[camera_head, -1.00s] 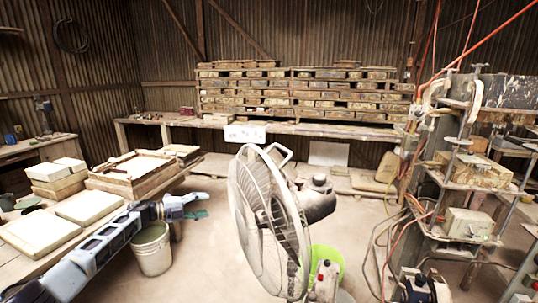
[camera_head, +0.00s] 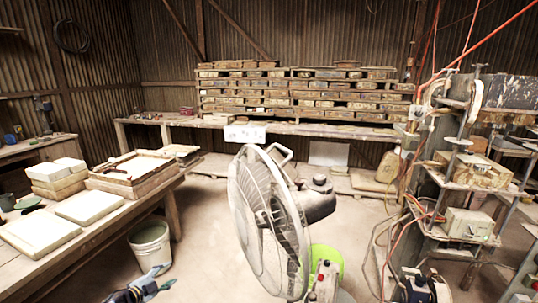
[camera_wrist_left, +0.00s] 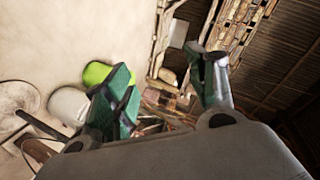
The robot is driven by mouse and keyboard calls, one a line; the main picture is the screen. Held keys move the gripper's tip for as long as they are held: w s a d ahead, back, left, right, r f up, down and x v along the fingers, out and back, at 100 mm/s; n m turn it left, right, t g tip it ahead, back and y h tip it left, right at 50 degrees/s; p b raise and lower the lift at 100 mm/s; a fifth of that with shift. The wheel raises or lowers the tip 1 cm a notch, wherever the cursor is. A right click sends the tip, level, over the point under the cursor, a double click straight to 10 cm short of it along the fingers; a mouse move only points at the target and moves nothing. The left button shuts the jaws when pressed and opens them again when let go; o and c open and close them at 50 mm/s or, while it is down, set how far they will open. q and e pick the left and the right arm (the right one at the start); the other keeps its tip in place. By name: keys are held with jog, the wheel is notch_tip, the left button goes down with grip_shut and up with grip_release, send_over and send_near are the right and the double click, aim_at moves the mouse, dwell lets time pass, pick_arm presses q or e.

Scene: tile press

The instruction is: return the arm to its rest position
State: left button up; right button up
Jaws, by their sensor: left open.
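My left gripper (camera_head: 152,284) is low at the bottom left of the head view, in front of a white bucket (camera_head: 150,240) and below the level of the worktable (camera_head: 120,220). It holds nothing that I can see. In the left wrist view its two green-padded fingers (camera_wrist_left: 168,92) stand wide apart with nothing between them. Most of the left arm is out of the head view. I do not see my right gripper in either view.
A large fan (camera_head: 265,220) stands in the middle, with a lime green bucket (camera_head: 327,262) behind it. Pale slabs (camera_head: 40,232) and a wooden frame (camera_head: 135,172) lie on the worktable. A machine rack (camera_head: 465,180) stands at the right.

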pick_arm(q)
jog(key=s+a+f+n+g+y, duration=0.1)
jog(key=s+a+f+n+y, duration=0.1)
jog(key=s+a+f, duration=0.5)
jog(key=s+a+f+n+g+y, duration=0.2)
jog(key=s+a+f+n+y, duration=0.15)
jog(key=s+f, duration=0.6)
jog(key=s+a+f+n+g+y, duration=0.1)
jog(key=s+a+f+n+y, duration=0.1)
jog(key=s+a+f, duration=0.6)
jog(key=s+a+f+n+g+y, duration=0.1)
jog(key=s+a+f+n+g, duration=0.15)
jog(key=s, duration=1.05)
jog(key=s+a+f+n+g+y, duration=0.1)
jog(key=s+a+f+g, duration=0.15)
jog(key=s, duration=1.05)
jog(key=s+a+f+n+g+y, duration=0.1)
jog(key=s+a+f+g, duration=0.2)
jog(key=s, duration=1)
jog(key=s+d+f+h, duration=0.1)
jog(key=d+f, duration=0.2)
jog(key=d, duration=1.1)
jog(key=s+d+f+n+h, duration=0.1)
jog(key=d+f, duration=0.3)
jog(key=d, duration=1.1)
jog(key=s+d+f+n+h, duration=0.1)
jog(key=d+f+h, duration=0.2)
jog(key=d, duration=1.1)
jog(key=shift+d+f, duration=0.15)
jog(key=shift+d, duration=0.15)
